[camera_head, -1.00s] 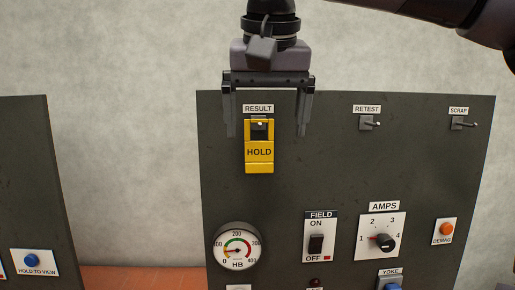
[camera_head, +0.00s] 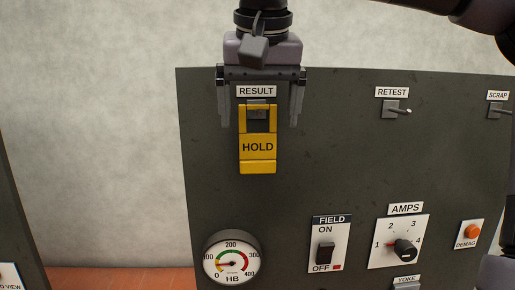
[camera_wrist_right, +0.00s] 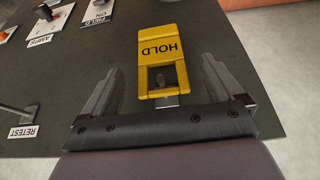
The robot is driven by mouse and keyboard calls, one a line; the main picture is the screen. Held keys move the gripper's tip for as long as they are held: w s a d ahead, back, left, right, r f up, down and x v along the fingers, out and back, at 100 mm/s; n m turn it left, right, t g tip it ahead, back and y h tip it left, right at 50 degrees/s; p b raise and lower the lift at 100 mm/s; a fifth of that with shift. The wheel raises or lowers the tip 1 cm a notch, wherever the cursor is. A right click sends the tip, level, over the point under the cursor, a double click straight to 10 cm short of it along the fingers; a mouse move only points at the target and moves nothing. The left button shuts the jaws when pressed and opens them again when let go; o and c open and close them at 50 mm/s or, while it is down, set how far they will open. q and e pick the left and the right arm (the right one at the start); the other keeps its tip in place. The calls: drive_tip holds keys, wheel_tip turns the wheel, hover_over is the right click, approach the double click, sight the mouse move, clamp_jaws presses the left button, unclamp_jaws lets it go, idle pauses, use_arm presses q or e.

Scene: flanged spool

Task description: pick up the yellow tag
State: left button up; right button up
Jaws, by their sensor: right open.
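The yellow tag (camera_head: 258,147), marked HOLD, hangs on a hook under the RESULT label (camera_head: 256,91) on the dark panel. It has a square window near its top, with the hook showing in it. My right gripper (camera_head: 260,122) is open, pointing down, with one finger on each side of the tag's upper part. The right wrist view shows the tag (camera_wrist_right: 159,47) upside down between and beyond the open fingers (camera_wrist_right: 160,80), with visible gaps on both sides. I cannot tell whether the fingers are at the tag's depth. My left gripper is not in view.
Empty hooks labelled RETEST (camera_head: 392,109) and SCRAP (camera_head: 498,110) stick out to the right. Below are a round HB gauge (camera_head: 232,258), a FIELD switch (camera_head: 325,252), an AMPS knob (camera_head: 404,250) and an orange DEMAG button (camera_head: 471,232). The panel between is clear.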

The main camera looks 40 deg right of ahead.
sight(258, 133)
drive_tip(key=x, duration=0.4)
drive_tip(key=shift+w+d+f, duration=0.2)
drive_tip(key=shift+w+f, duration=0.05)
drive_tip(key=shift+f, duration=0.05)
drive_tip(key=c, duration=1)
drive_tip(key=shift+c, duration=0.2)
drive_tip(key=shift+r, duration=0.2)
drive_tip(key=shift+r, duration=0.6)
drive_tip(key=s+a+b, duration=0.2)
drive_tip(key=s+a, duration=0.9)
drive_tip(key=s, duration=0.2)
drive_tip(key=shift+s+a+b, duration=0.3)
drive_tip(key=shift+s, duration=0.1)
